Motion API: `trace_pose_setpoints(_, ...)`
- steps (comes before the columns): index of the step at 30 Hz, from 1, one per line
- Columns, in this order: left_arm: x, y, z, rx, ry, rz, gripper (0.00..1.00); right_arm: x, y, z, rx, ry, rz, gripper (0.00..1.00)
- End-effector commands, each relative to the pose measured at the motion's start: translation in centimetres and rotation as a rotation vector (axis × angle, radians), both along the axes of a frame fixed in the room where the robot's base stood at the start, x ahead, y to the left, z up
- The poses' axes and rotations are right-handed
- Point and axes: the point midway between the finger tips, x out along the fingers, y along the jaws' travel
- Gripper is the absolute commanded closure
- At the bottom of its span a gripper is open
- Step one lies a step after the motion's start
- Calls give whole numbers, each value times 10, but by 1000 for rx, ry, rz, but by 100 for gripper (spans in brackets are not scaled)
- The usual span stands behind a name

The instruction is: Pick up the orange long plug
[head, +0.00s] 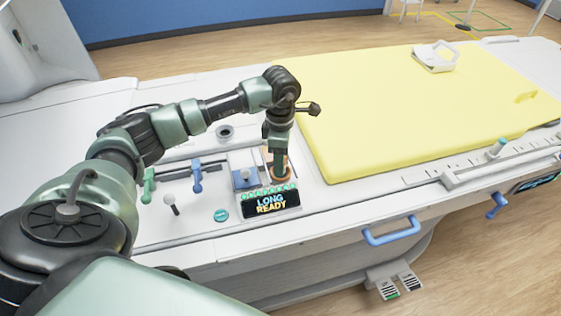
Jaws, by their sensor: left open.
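The orange long plug (288,171) is mostly hidden behind my left gripper; only bits of orange show around the fingers, on the panel just behind the small display. My left gripper (279,174) points straight down at this spot, with its jaws open. I cannot tell whether the fingers touch the plug or stand around it. My right gripper is not in view.
A display reading LONG READY (270,203) stands just in front. A yellow mattress (420,105) lies to the right.

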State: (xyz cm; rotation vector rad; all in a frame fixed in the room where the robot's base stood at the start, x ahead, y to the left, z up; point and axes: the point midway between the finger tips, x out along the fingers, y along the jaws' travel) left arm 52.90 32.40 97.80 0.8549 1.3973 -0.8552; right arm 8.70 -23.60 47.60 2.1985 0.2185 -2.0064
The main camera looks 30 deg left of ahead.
Motion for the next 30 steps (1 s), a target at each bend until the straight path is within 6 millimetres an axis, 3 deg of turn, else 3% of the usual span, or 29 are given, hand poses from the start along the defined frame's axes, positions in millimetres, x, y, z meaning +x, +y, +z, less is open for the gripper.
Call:
trace_pose_setpoints(9,0,0,-8,0,-1,0,49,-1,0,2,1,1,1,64)
trace_pose_setpoints(15,0,0,-7,0,-1,0,100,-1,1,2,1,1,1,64)
trace_pose_setpoints(25,1,0,-5,-1,-3,0,100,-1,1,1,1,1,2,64)
trace_pose_setpoints(30,2,0,6,-2,-5,0,100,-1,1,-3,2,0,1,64)
